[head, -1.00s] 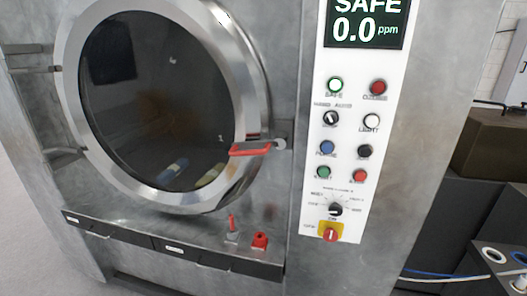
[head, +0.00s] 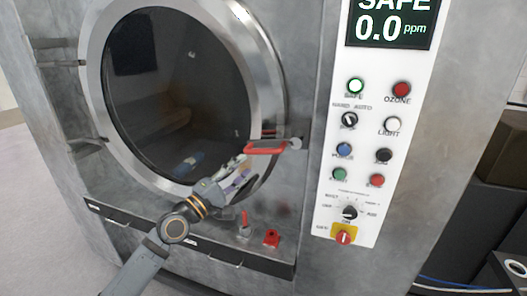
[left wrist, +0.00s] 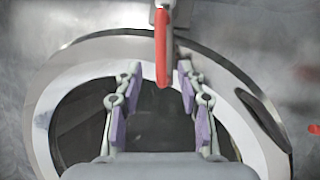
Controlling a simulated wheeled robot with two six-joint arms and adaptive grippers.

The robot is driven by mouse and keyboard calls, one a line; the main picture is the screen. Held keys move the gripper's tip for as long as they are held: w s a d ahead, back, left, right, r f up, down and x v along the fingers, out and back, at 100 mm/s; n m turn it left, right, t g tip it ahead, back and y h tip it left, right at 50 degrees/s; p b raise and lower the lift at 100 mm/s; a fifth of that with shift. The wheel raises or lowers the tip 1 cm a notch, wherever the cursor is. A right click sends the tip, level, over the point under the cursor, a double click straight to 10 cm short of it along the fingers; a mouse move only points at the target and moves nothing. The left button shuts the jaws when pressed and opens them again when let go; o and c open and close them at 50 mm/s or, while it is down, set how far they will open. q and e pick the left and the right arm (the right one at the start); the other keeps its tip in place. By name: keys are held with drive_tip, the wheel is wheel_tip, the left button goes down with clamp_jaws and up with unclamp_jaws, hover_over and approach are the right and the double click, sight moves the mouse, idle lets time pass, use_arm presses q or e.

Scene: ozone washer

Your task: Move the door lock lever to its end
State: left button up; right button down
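The door lock lever (head: 265,147) has a red handle and a grey pivot at the right edge of the round door. It lies nearly level in the head view, its handle pointing left over the door rim. In the left wrist view the red lever (left wrist: 163,48) hangs at the top middle, between the fingertips in the picture. My left gripper (head: 243,170) is just below and left of the lever; its two purple-padded fingers (left wrist: 158,75) are apart, one on each side of the lever. I cannot tell whether they touch it. My right gripper is not in view.
The round door (head: 180,95) has dark glass and a metal rim (head: 275,85). Below the lever, a small red-tipped switch (head: 244,222) and a red block (head: 271,238) stand on the ledge. The control panel (head: 366,140) with buttons is to the right.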

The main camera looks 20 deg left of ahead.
sight(263, 152)
use_arm(q)
drive_tip(key=p+x, duration=0.2)
drive_tip(key=x, duration=0.6)
drive_tip(key=shift+d+r, duration=0.1)
drive_tip(key=shift+d, duration=0.05)
drive_tip(key=shift+w+d, duration=0.2)
drive_tip(key=shift+w, duration=0.25)
clamp_jaws()
